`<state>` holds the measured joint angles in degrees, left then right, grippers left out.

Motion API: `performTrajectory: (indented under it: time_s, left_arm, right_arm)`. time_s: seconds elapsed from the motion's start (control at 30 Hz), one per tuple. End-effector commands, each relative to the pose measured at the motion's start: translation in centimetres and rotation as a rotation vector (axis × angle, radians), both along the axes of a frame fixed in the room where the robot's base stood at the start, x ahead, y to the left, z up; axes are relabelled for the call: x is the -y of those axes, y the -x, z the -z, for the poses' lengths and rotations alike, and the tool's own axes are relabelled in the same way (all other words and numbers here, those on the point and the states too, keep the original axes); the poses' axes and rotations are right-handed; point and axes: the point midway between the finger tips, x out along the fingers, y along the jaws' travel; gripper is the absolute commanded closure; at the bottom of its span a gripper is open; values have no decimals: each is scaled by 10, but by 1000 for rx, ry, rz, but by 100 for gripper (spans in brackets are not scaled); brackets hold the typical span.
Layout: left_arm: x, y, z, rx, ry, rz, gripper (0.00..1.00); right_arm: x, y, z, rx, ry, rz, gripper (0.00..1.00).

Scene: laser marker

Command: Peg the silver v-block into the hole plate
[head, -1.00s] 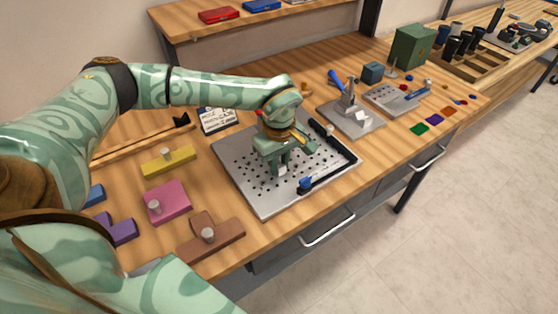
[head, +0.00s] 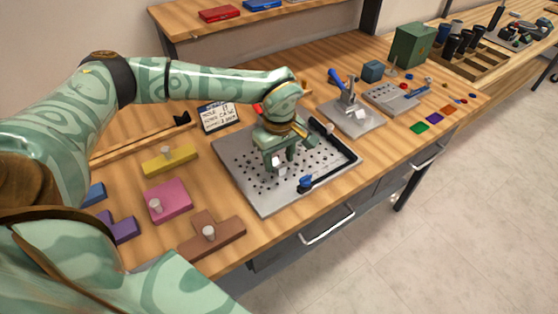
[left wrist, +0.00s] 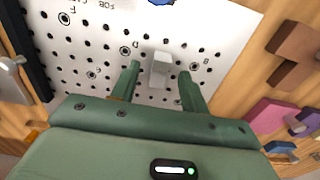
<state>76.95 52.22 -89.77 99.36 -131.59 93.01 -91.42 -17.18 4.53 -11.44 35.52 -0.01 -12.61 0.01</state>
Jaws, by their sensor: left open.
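The silver v-block (left wrist: 160,68) shows as a small pale block between my left gripper's fingers in the left wrist view, with gaps on both sides. It stands at the perforated hole plate (left wrist: 110,35); whether its pegs sit in holes is hidden. In the head view the hole plate (head: 240,180) is a grey board on the bench, and the block is mostly hidden by the fingers. My left gripper (head: 280,166) is open and points down over the plate's middle. My right gripper is not in view.
A black rail with a blue knob (head: 305,183) runs along the plate's right edge. Yellow (head: 168,161), pink (head: 172,199) and brown (head: 215,237) knobbed blocks lie left and in front. A lever fixture (head: 350,112) stands to the right; a sign (head: 219,116) is behind.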

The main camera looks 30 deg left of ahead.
Motion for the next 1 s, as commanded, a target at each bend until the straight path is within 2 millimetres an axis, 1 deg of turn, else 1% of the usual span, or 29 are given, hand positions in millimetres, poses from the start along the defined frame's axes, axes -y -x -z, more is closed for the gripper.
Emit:
performTrajectory:
  time_s: [0.03,0.3,0.4,0.5,0.6,0.7,1.0]
  left_arm:
    - [0,-1,-16,7,1,1,55]
    - [0,0,-91,6,0,2,55]
    - [0,-1,-113,6,0,1,55]
    - [0,0,-129,4,1,1,55]
    - [0,0,-139,1,0,0,55]
    - [0,0,-143,1,0,1,55]
    - [0,0,-143,0,1,1,55]
  right_arm:
    - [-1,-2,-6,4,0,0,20]
    - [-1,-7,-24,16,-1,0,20]
    - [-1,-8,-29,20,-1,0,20]
    - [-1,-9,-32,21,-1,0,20]
    - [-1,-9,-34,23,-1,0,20]
    - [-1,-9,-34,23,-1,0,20]
    - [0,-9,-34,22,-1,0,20]
